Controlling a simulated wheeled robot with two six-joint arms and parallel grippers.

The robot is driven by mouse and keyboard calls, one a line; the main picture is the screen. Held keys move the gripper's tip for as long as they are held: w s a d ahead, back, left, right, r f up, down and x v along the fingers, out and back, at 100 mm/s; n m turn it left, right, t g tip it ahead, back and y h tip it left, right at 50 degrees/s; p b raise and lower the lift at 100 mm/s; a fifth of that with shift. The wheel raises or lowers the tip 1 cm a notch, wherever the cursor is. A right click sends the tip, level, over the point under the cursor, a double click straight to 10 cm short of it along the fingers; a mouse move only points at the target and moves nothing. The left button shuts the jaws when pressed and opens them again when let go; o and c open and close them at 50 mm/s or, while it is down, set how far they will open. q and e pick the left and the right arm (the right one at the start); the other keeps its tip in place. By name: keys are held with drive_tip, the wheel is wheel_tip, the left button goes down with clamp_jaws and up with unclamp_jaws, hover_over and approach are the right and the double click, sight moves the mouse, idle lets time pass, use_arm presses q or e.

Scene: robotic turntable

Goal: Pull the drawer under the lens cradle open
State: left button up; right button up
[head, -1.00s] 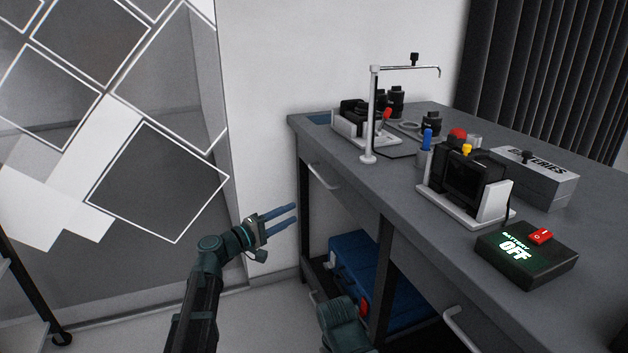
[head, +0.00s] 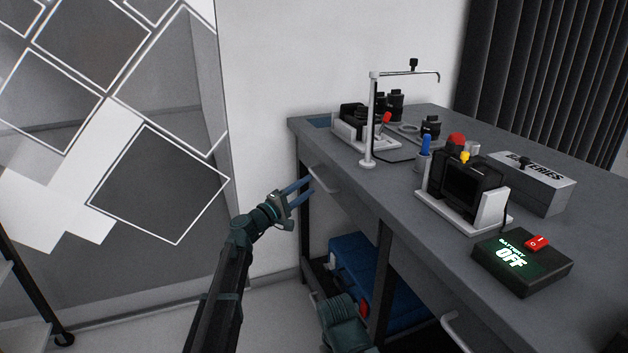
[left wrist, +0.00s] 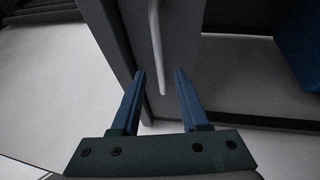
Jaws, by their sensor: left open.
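The drawer (head: 350,188) under the lens cradle (head: 366,139) looks closed, its grey front below the tabletop at the far left end. Its pale bar handle (head: 324,181) also shows in the left wrist view (left wrist: 157,45). My left gripper (head: 308,186) is open, with its blue fingers pointing at the handle. In the left wrist view the handle's near end appears between the two fingertips (left wrist: 160,73). I cannot tell whether the fingers touch it. My right gripper is not in view; a dark green part of my own arm shows at the bottom.
The grey table (head: 400,200) carries a thin metal stand (head: 369,120), a camera cradle (head: 465,190), a batteries box (head: 533,183) and a battery switch box (head: 522,262). A blue case (head: 350,255) sits on the shelf below. The floor left of the table is clear.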

use_arm(q)
drive_tip(key=shift+x, duration=1.9)
clamp_jaws()
